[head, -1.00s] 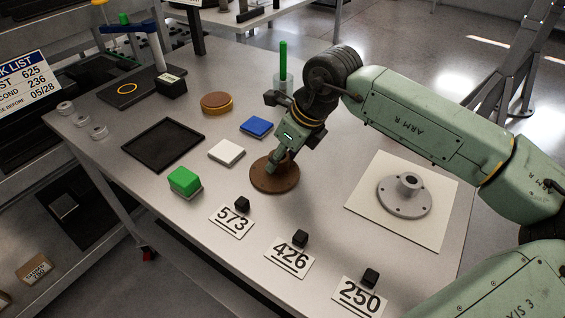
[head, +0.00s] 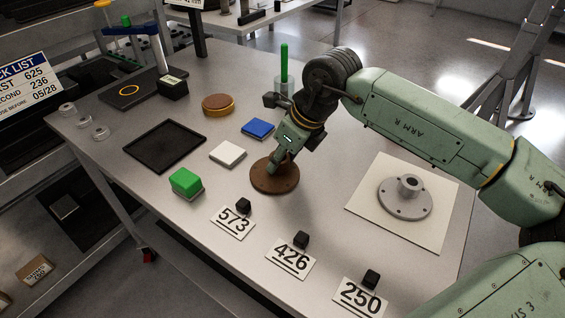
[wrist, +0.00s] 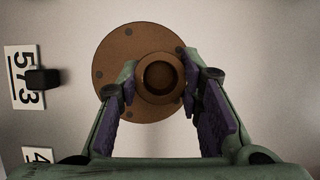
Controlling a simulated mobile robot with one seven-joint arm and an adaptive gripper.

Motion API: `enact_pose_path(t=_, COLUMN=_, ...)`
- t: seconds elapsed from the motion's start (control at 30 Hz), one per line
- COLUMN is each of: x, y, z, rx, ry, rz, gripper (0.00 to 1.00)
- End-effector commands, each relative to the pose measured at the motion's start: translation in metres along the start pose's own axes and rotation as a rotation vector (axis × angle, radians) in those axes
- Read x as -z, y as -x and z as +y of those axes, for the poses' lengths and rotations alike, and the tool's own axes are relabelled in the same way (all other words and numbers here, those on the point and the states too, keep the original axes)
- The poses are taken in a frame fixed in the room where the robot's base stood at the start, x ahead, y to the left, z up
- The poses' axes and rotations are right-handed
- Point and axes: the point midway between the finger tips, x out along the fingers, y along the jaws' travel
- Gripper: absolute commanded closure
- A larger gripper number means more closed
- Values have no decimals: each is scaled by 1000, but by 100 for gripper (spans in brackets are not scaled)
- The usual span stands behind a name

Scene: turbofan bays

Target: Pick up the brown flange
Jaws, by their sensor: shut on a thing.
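The brown flange (head: 273,178) is a round disc with bolt holes and a raised hub, lying on or just over the grey table. My gripper (head: 277,166) reaches down to it from above. In the wrist view the brown flange (wrist: 126,42) shows its open hub between the purple pads of my gripper (wrist: 160,92). The gripper is shut on the hub, one finger on each side. In the head view my gripper hides part of the hub.
A grey flange (head: 404,197) sits on a white plate (head: 361,215) at the right. A white block (head: 228,153), blue block (head: 258,128) and green block (head: 185,181) lie nearby. Number cards with black cubes line the front, including 573 (head: 233,223). A black tray (head: 164,146) lies left.

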Motion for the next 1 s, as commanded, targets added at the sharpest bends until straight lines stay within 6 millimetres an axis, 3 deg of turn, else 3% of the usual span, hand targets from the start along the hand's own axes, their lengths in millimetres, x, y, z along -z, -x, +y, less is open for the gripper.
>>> enact_pose_path(t=0.03, x=8, y=-9, z=1, rx=-10, ry=-8, rz=18, gripper=100)
enact_pose_path(t=0.27, x=5, y=-3, z=-1, rx=-4, ry=-8, rz=18, gripper=100)
enact_pose_path(t=0.53, x=-8, y=26, z=-2, rx=-1, ry=-8, rz=13, gripper=100)
enact_pose_path(t=1.0, x=48, y=60, z=72, rx=0, ry=-8, rz=9, gripper=100)
